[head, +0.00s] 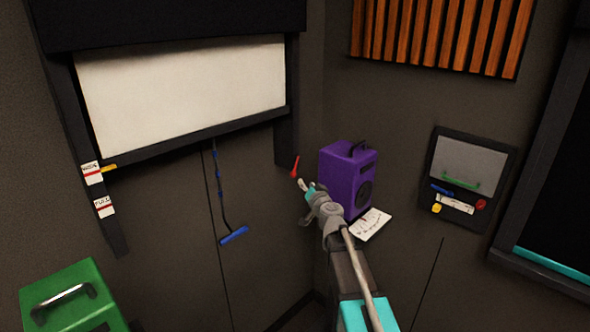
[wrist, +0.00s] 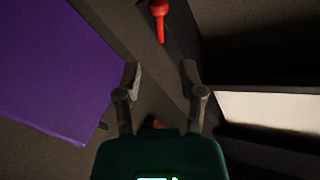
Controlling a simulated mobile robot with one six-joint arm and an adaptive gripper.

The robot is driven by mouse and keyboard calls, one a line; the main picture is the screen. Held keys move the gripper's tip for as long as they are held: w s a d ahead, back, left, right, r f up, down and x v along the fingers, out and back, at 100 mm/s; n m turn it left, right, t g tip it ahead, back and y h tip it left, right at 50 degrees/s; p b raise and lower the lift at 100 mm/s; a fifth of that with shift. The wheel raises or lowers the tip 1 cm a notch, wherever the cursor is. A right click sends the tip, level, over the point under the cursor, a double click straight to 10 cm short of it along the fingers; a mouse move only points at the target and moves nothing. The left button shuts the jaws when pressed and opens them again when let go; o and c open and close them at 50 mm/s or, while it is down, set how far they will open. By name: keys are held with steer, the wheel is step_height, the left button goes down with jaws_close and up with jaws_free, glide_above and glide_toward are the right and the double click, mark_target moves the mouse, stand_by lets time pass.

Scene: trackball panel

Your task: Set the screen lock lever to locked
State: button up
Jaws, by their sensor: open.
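A small red lever (head: 295,166) sits on the dark right post of the screen frame, slightly tilted from upright in the head view. In the wrist view the red lever (wrist: 160,22) is at the top, its round end up and its thin shaft pointing down. My gripper (wrist: 160,73) is open, with nothing between its fingers. The lever lies beyond the fingertips, apart from them. In the head view my gripper (head: 302,184) is just below and right of the lever. The white screen (head: 190,90) hangs in its dark frame. No lock marking is legible.
A purple speaker (head: 345,175) stands close right of my gripper, above a white card (head: 370,224). A yellow lever (head: 108,168) and labels are on the left post. A blue pull handle (head: 234,235) hangs below the screen. A green box (head: 75,295) is lower left.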

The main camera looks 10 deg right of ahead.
mark_target(295, 170)
steer(key=w, duration=0.4)
steer(key=w+a, duration=0.1)
steer(key=w, duration=0.3)
steer(key=w+a, duration=0.1)
steer(key=w, duration=0.3)
steer(key=shift+w+a, duration=0.15)
steer(key=shift+w, duration=0.15)
steer(key=shift+c, duration=0.3)
jaws_close()
